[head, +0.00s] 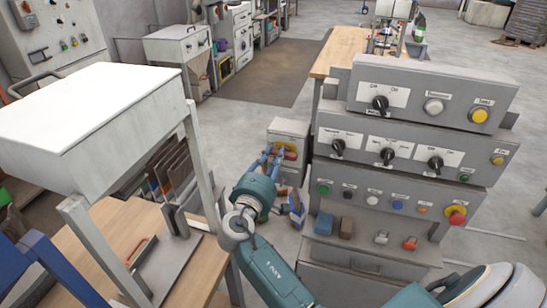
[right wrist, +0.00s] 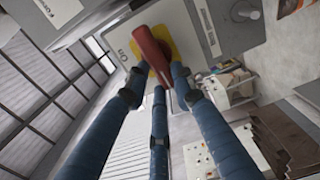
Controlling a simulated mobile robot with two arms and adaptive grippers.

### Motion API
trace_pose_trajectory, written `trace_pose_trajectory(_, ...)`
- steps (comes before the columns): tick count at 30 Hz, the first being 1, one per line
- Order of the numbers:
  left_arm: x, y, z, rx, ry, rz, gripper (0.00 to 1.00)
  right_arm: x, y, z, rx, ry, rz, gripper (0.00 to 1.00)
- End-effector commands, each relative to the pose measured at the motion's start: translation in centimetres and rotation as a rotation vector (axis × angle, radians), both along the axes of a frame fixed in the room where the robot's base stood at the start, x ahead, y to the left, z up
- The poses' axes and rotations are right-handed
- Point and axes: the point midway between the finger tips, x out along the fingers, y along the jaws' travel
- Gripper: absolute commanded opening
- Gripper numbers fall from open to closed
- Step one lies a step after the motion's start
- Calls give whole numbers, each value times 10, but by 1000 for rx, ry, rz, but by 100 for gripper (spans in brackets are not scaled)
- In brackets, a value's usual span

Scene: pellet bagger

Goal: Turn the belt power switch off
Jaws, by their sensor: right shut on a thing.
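The belt power switch is a red handle (right wrist: 152,48) on a yellow plate (right wrist: 176,43), set on a grey box (head: 290,127) left of the large control console in the head view. An "On" label shows beside the plate in the right wrist view. My right gripper (head: 275,153) reaches the box's front. In the right wrist view its blue fingers (right wrist: 160,75) are shut on the red handle, which slants between the fingertips. In the head view the fingers partly hide the switch. My left gripper is not in view.
A stepped grey control console (head: 400,160) with knobs and buttons stands close on the right. A white-topped cabinet (head: 95,105) on posts stands over a wooden bench (head: 110,235) on the left. Open floor (head: 300,85) lies behind the box.

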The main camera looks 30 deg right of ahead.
Motion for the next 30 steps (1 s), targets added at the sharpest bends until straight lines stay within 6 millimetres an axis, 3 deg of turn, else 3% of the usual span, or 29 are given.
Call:
trace_pose_trajectory(2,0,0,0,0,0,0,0,0,0,-1,-2,4,1,0)
trace_pose_trajectory(3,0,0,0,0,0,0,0,0,0,-1,-2,4,1,28)
trace_pose_trajectory(6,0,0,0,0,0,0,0,0,0,-1,0,4,1,44)
trace_pose_trajectory(17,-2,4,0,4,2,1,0,-3,4,-1,1,2,1,44)
trace_pose_trajectory(30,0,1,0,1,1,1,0,-57,68,-2,2,3,2,44)
